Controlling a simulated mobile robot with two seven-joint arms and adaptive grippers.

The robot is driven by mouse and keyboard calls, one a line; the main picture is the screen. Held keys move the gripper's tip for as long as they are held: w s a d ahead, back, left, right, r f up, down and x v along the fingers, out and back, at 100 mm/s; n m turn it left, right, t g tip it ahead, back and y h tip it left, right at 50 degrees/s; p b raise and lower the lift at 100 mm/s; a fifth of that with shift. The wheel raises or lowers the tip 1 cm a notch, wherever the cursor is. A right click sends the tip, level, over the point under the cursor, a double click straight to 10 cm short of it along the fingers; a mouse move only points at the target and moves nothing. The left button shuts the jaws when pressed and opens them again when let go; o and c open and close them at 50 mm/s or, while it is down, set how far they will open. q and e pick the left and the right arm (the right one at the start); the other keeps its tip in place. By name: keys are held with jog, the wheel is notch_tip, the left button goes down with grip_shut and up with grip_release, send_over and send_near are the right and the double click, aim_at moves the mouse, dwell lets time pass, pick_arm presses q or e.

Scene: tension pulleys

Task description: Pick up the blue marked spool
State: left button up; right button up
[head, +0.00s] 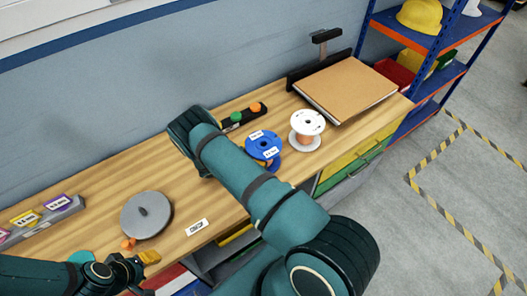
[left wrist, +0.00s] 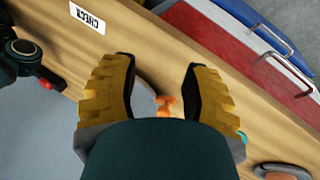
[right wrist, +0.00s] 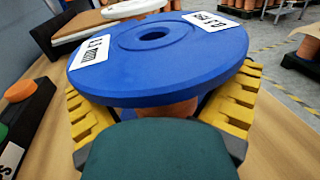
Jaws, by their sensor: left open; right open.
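The blue marked spool (head: 264,143) stands upright on the wooden bench, with white labels on its top flange and an orange-brown core. It fills the top of the right wrist view (right wrist: 155,65). My right gripper (right wrist: 162,108) is open, with one yellow finger on each side of the core below the top flange. Whether the fingers touch the core is hidden. In the head view my right arm hides that gripper. My left gripper (head: 143,266) is open near the bench's front left edge, with a small orange piece (left wrist: 165,104) showing between its fingers.
A white spool (head: 307,126) stands just right of the blue one. Behind are a black holder with green and orange knobs (head: 237,117) and a brown board (head: 345,87). A grey disc (head: 146,215) and a white label plate (head: 196,228) lie at the left.

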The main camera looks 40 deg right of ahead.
jog(key=shift+s+d, duration=0.15)
jog(key=shift+d, duration=0.2)
jog(key=c, duration=1.3)
jog(key=shift+r, duration=0.1)
notch_tip(320, 180, up, 10)
jog(key=shift+f, duration=0.1)
